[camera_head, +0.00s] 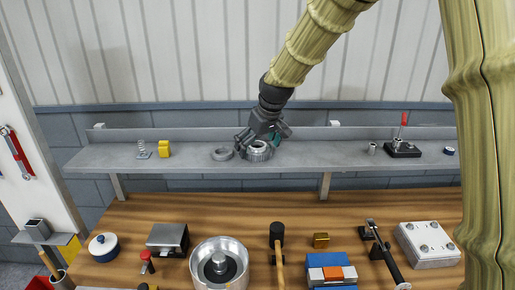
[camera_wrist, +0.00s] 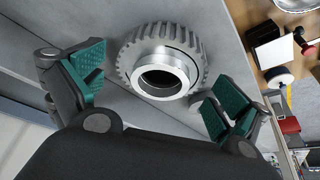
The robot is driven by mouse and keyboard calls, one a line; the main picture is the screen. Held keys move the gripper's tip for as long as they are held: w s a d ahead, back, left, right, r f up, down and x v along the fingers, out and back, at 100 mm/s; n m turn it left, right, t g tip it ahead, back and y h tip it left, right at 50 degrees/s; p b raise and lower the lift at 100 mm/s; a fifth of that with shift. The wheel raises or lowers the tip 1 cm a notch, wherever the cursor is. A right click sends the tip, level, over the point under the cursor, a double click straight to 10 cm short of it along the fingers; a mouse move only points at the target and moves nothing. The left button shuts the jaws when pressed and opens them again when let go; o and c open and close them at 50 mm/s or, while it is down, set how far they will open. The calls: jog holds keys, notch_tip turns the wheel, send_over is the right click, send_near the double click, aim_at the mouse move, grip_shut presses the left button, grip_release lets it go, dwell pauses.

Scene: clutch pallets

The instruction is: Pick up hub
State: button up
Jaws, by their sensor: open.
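The hub (camera_head: 259,152) is a grey metal toothed ring with a raised, shiny hollow collar. It sits on the grey shelf (camera_head: 310,157), near its middle. In the wrist view the hub (camera_wrist: 195,69) lies just beyond the fingertips, with its collar facing the camera. My gripper (camera_head: 262,142) is open above and at the hub, partly covering it in the head view. In the wrist view my gripper (camera_wrist: 150,90) has its teal pads apart on either side of the hub, with nothing held. Whether a pad touches the hub I cannot tell.
A plain grey ring (camera_head: 222,154) lies close left of the hub. A spring (camera_head: 143,149) and yellow block (camera_head: 164,148) stand further left; a red-handled clamp (camera_head: 403,146) stands right. Below, the wooden bench (camera_head: 200,212) holds a large metal drum (camera_head: 219,251) and a mallet (camera_head: 277,236).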

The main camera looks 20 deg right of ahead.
aim_at(254, 146)
jog(key=shift+c, duration=0.4)
jog(key=c, duration=1.4)
jog(key=shift+o, duration=0.2)
jog(key=shift+w, duration=0.1)
jog(key=shift+r, duration=0.1)
jog(key=shift+r+b, duration=0.5)
jog(key=shift+r, duration=0.1)
notch_tip(254, 146, up, 2)
jog(key=shift+r+b, duration=0.1)
jog(key=shift+b, duration=0.45)
jog(key=s+a, duration=0.4)
jog(key=s, duration=0.3)
jog(key=s+a+r+p, duration=0.1)
jog(key=s+a, duration=0.3)
jog(key=s, duration=0.3)
jog(key=shift+r, duration=0.25)
